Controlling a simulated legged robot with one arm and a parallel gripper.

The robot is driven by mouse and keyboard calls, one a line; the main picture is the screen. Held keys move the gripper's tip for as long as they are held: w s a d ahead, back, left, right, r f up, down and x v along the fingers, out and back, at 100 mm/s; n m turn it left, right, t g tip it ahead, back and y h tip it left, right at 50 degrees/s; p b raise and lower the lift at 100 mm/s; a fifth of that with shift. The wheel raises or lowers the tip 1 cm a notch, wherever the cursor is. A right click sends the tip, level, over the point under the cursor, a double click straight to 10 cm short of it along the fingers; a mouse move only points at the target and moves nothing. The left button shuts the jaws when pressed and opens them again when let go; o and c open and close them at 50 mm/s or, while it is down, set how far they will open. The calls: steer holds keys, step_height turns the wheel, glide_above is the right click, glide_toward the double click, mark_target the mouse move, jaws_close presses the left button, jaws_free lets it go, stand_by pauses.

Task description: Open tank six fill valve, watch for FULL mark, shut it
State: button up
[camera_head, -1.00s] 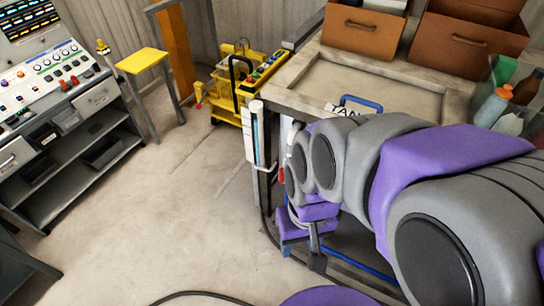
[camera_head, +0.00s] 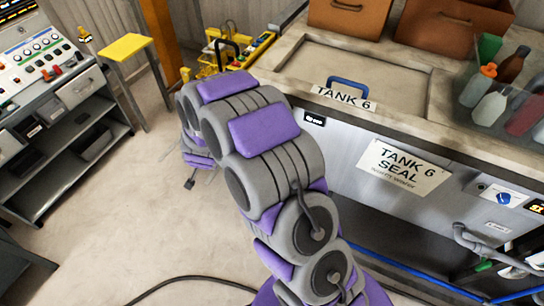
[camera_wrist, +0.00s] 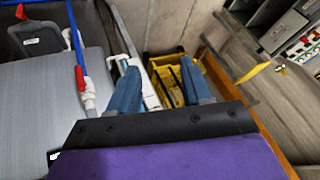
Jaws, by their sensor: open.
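Tank six, labelled TANK 6 (camera_head: 345,97), stands right of centre in the head view, with a blue handle (camera_head: 348,83) on its top. A TANK 6 SEAL sign (camera_head: 403,167) is on its front. In the wrist view, a blue pipe (camera_wrist: 76,40) carries a white fitting with a red lever (camera_wrist: 80,78), left of my gripper (camera_wrist: 160,88). The blue fingers are apart, with nothing held between them. A white upright piece (camera_wrist: 150,90) shows between and behind them; I cannot read any FULL mark. In the head view my arm hides the tank's left corner.
A yellow cart (camera_head: 215,62) stands behind my arm, and a yellow stool (camera_head: 123,47) is farther left. A control console (camera_head: 38,50) with shelves is at the left. Bottles in a clear bin (camera_head: 490,107) sit on the right. A dark hose crosses the open floor (camera_head: 110,230).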

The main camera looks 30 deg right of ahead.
steer(key=w+d+f+m+t+h, duration=0.1)
steer(key=w+d+f+m+h, duration=0.1)
steer(key=d+f+h, duration=0.65)
steer(key=s+d+f+m+h, duration=0.1)
steer(key=s+d+f+h, duration=0.25)
steer(key=d+f, duration=0.5)
steer(key=shift+t+y, duration=0.3)
steer(key=shift+y, duration=0.2)
steer(key=x, duration=0.5)
steer(key=b+x, duration=0.1)
steer(key=x, duration=0.9)
steer(key=shift+s+d+f, duration=0.2)
steer(key=shift+s+f, duration=0.05)
steer(key=shift+x, duration=0.75)
steer(key=shift+w+r, duration=0.1)
jaws_close()
